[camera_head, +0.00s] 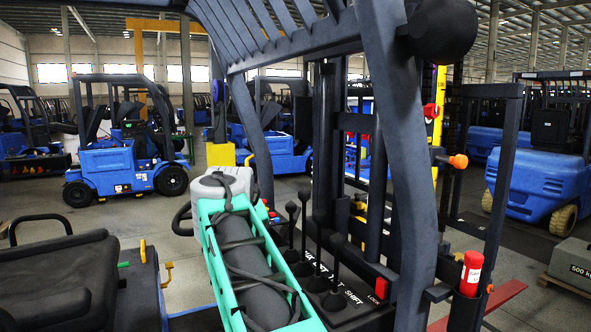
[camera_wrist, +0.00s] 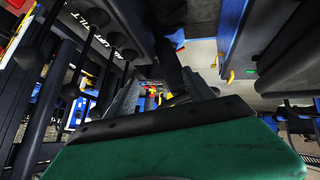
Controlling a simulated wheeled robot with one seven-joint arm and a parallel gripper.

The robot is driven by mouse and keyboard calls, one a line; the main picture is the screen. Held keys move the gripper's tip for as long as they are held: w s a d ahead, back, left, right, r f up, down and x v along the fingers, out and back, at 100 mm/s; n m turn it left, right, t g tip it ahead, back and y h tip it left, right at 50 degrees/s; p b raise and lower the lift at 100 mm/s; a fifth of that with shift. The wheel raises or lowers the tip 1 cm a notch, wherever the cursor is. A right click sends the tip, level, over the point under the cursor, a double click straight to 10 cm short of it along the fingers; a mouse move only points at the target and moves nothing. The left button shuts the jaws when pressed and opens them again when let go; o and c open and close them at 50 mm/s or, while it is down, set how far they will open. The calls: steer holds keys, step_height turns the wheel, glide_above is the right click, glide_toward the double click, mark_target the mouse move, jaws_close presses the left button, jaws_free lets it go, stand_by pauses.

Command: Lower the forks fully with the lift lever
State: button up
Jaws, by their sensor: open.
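Several black levers with knobs (camera_head: 319,219) rise from the dark console of the forklift in the head view, right of my teal arm. White lettering, including LIFT and TILT, runs along the console beside them. I cannot tell for sure which lever is the lift lever. The levers (camera_wrist: 68,92) and the lettering also show at the left of the wrist view. My gripper (camera_wrist: 165,90) is open, with dark fingers beyond its green body, and appears apart from the levers. In the head view I cannot make it out.
A black seat (camera_head: 55,280) is at the lower left. The cab's thick dark pillar (camera_head: 395,150) stands right of the levers. A red extinguisher (camera_head: 470,272) hangs near it. Blue forklifts (camera_head: 125,165) stand farther off. A grey 500 kg block (camera_head: 572,264) is at the right edge.

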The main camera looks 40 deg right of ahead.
mark_target(303, 192)
steer(key=d+r+m+h+p, duration=0.1)
steer(key=d+r+h, duration=0.1)
steer(key=d+r, duration=0.5)
steer(key=d+r+m+h+p, duration=0.15)
steer(key=d+r, duration=0.25)
steer(key=d, duration=0.5)
steer(key=shift+g, duration=0.4)
steer(key=x, duration=1.1)
steer(key=shift+s+d+b, duration=0.15)
steer(key=shift+d+b, duration=0.25)
steer(key=c, duration=1.1)
steer(key=shift+o, duration=0.2)
